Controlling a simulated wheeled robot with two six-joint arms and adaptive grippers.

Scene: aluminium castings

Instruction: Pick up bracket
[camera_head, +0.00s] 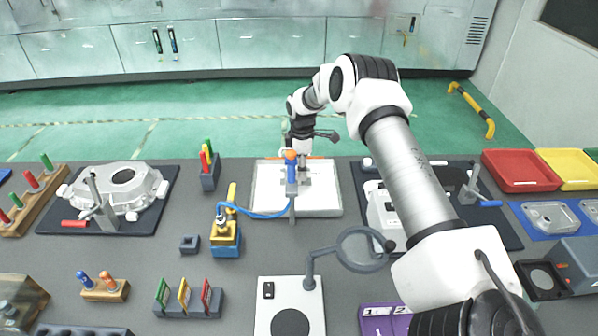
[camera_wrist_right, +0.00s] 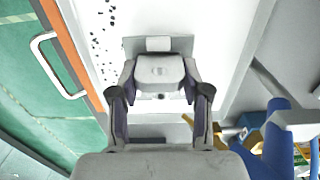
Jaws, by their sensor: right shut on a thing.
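The bracket (camera_wrist_right: 159,70) is a light grey metal part with an upright plate behind a rounded body. In the wrist view it sits between the two dark-padded fingers of my right gripper (camera_wrist_right: 160,90), which is shut on it. In the head view my right gripper (camera_head: 299,158) reaches down from the far side over the white tray (camera_head: 325,208). The bracket there is largely hidden by the gripper and a blue-handled tool. I cannot tell whether it touches the tray floor. My left gripper is not in view.
A blue nozzle tool (camera_head: 291,172) on a stand with a blue hose is close in front of my right gripper. A magnifier (camera_head: 362,250) stands nearer the front. A large casting (camera_head: 115,188) lies on a dark mat at left. Red and yellow bins are at right.

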